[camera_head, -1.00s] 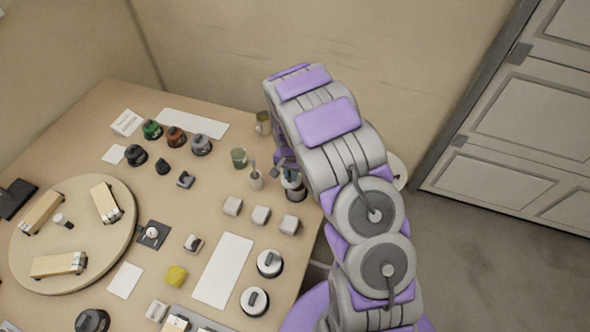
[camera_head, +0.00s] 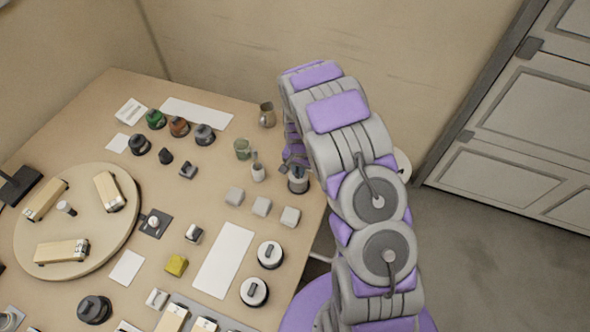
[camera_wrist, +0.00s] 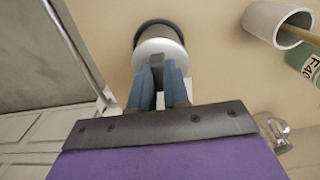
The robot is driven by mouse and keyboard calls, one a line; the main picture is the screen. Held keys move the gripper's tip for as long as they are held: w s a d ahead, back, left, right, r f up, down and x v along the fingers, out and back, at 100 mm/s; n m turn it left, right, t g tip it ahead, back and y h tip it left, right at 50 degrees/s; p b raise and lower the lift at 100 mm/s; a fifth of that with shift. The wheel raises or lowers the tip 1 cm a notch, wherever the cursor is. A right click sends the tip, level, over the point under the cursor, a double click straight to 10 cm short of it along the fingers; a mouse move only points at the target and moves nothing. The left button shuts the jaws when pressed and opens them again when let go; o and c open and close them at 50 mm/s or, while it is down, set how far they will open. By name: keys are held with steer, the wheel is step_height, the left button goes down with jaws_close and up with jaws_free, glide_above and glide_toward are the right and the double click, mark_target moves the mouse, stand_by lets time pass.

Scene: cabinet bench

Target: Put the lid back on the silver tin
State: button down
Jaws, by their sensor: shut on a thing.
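A silver-grey tin with a dark lower body (camera_head: 298,185) stands near the right edge of the bench in the head view. My gripper (camera_head: 296,163) is directly above it, pointing down. In the wrist view my gripper (camera_wrist: 158,85) is shut on the grey knob of a pale silver lid (camera_wrist: 158,50). A dark round band (camera_wrist: 157,26) shows around the lid's far side. The lid is over the tin, touching or very close to it; I cannot tell whether it sits fully down.
A white cup (camera_head: 258,174) with a stick in it stands close left of the tin. Pale blocks (camera_head: 262,206) and two white round lidded tins (camera_head: 270,254) are in front. The bench edge is close on the right.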

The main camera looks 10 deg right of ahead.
steer(key=shift+d, duration=0.75)
steer(key=shift+a, duration=0.7)
steer(key=shift+d, duration=0.9)
steer(key=shift+a, duration=0.7)
steer(key=shift+a+p, duration=0.3)
steer(key=shift+a, duration=0.45)
steer(key=shift+d, duration=0.1)
steer(key=shift+d+f, duration=0.1)
steer(key=shift+d, duration=0.3)
